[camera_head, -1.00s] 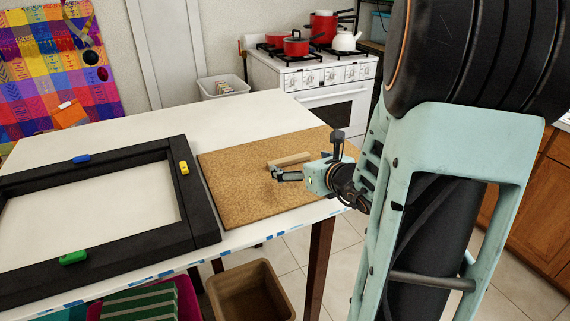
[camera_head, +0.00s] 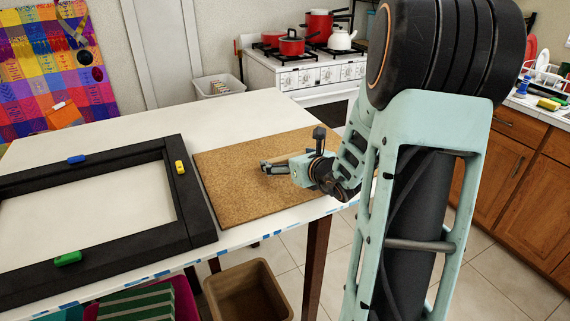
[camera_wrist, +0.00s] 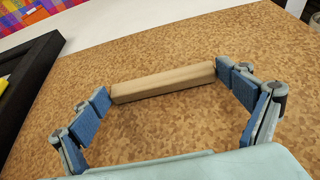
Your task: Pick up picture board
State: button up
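The picture board is a brown cork board (camera_head: 235,200) lying flat on the white table. A light wooden bar, its handle, sits on its upper face; it shows clearly in the wrist view as the wooden handle (camera_wrist: 163,82). My gripper (camera_head: 268,168) is low over the board, in front of the handle. In the wrist view my gripper (camera_wrist: 165,95) is open, its blue finger pads spread near the two ends of the handle. The right pad appears close to the handle's right end; I cannot tell if it touches. In the head view my gripper hides most of the handle.
A black frame (camera_head: 185,205) with blue, yellow and green clips (camera_head: 68,258) lies left of the board. The white table (camera_head: 215,118) is clear behind them. A brown bin (camera_head: 250,292) stands below the front edge. A stove (camera_head: 305,75) stands behind.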

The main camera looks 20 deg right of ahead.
jog(key=shift+r, duration=0.1)
jog(key=c, duration=0.9)
jog(key=shift+o, duration=0.2)
